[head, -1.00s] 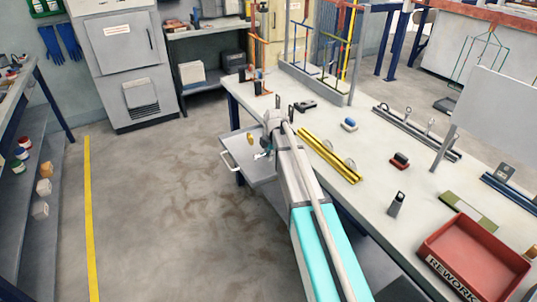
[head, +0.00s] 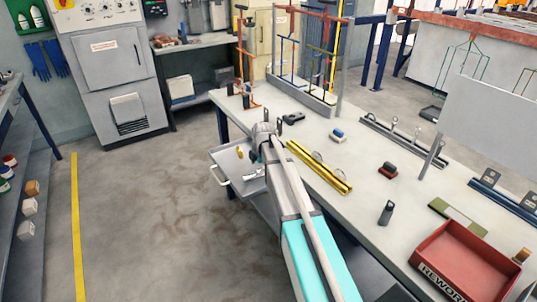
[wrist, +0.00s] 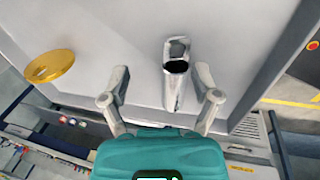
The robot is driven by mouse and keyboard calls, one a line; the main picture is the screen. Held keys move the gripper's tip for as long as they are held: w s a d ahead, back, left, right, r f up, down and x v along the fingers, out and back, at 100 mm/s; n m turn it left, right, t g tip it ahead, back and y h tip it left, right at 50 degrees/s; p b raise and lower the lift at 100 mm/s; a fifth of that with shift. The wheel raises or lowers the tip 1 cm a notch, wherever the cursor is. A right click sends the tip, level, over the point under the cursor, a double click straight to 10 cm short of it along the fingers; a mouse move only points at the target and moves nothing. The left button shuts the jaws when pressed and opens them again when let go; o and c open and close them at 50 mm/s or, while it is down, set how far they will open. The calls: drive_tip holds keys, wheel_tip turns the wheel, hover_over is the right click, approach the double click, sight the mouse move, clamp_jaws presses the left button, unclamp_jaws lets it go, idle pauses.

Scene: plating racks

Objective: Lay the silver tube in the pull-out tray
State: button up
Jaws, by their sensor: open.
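The silver tube (head: 254,174) lies on the floor of the pull-out tray (head: 222,157), which stands open at the left side of the bench. In the wrist view the tube (wrist: 174,90) is a short, shiny cylinder with a dark open end, lying on the grey tray floor (wrist: 120,25). My gripper (wrist: 161,82) is open, with one finger on each side of the tube and visible gaps to it. In the head view my gripper (head: 256,158) is over the tray's bench side, and my arm hides part of the tray.
A yellow disc (wrist: 50,66) lies in the tray, left of the tube. Yellow bars (head: 320,168) lie on the bench beside my arm. A red REWORK bin (head: 465,262) is at the front right. The floor left of the tray is clear.

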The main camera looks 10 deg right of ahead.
drive_tip(key=shift+r, duration=0.1)
drive_tip(key=p+v, duration=0.3)
drive_tip(key=p, duration=0.1)
drive_tip(key=w+p+v, duration=0.1)
drive_tip(key=p+v, duration=0.1)
drive_tip(key=shift+a+r, duration=0.25)
drive_tip(key=shift+r, duration=0.2)
drive_tip(key=d+r+h+p, duration=0.1)
drive_tip(key=d+r, duration=0.1)
drive_tip(key=d, duration=0.1)
drive_tip(key=d+r+h+p, duration=0.2)
drive_tip(key=d, duration=0.2)
drive_tip(key=s+d+r+t+h+p, duration=0.1)
drive_tip(key=d+r+h, duration=0.1)
drive_tip(key=d, duration=0.2)
drive_tip(key=shift+s+m, duration=0.15)
drive_tip(key=shift+m, duration=0.15)
drive_tip(key=s+d+r+n+t+h+p, duration=0.1)
drive_tip(key=d+r+t+h+p, duration=0.1)
drive_tip(key=d+r+h+p, duration=0.2)
drive_tip(key=shift+s+d+r+h+p, duration=0.25)
drive_tip(key=shift+d+r+h, duration=1.45)
drive_tip(key=shift+r, duration=2.45)
